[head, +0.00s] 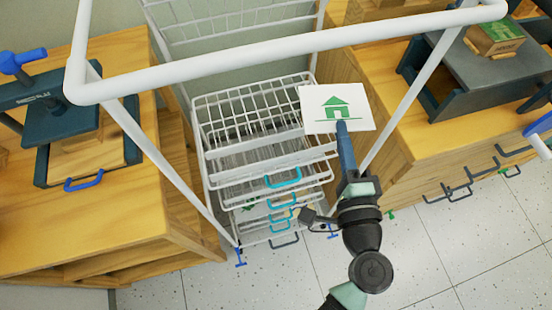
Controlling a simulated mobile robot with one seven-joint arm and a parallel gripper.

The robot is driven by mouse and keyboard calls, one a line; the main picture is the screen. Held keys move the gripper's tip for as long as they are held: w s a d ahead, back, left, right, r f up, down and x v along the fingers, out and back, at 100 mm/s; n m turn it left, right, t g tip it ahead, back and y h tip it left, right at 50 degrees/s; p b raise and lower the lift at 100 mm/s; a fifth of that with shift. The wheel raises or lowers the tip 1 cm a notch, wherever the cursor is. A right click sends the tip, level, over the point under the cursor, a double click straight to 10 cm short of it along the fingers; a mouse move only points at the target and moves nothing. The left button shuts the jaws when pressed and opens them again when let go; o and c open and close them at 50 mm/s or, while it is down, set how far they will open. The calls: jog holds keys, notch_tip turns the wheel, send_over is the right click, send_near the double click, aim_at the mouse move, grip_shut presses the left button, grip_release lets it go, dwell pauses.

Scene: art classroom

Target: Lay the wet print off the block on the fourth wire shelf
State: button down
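The print (324,103) is a white sheet with a green house on it. My gripper (341,127) is shut on its near edge and holds it roughly flat in the air, over the right side of the wire rack (204,150). The rack is white, with several wire shelves stacked between the two wooden cabinets. Turquoise handles (284,181) show at the shelves' near edges. The upper shelves hide most of the lower ones, so the fourth is hard to pick out. A wooden block with a green top (496,36) sits at the upper right.
White frame bars (260,52) cross above the rack. A wooden cabinet (85,225) with a dark blue press (62,122) stands left. Another cabinet (425,150) with a dark grey press (470,75) and protruding handles stands right. The tiled floor (440,245) in front is clear.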

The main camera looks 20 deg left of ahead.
notch_tip(320, 180, down, 6)
jog(key=w+a+n+g+y+b, duration=0.1)
jog(key=w+n+y+b, duration=0.1)
jog(key=b, duration=0.8)
jog(key=shift+w+a+g+y+b, duration=0.3)
jog(key=shift+w+a+g+y, duration=0.1)
jog(key=shift+y, duration=0.2)
notch_tip(320, 180, down, 10)
jog(key=b, duration=0.3)
jog(key=shift+r+b, duration=0.15)
jog(key=shift+b, duration=0.15)
jog(key=shift+s, duration=0.1)
jog(key=shift+f, duration=0.25)
jog(key=c, duration=1.1)
grip_release()
jog(key=shift+r, duration=0.1)
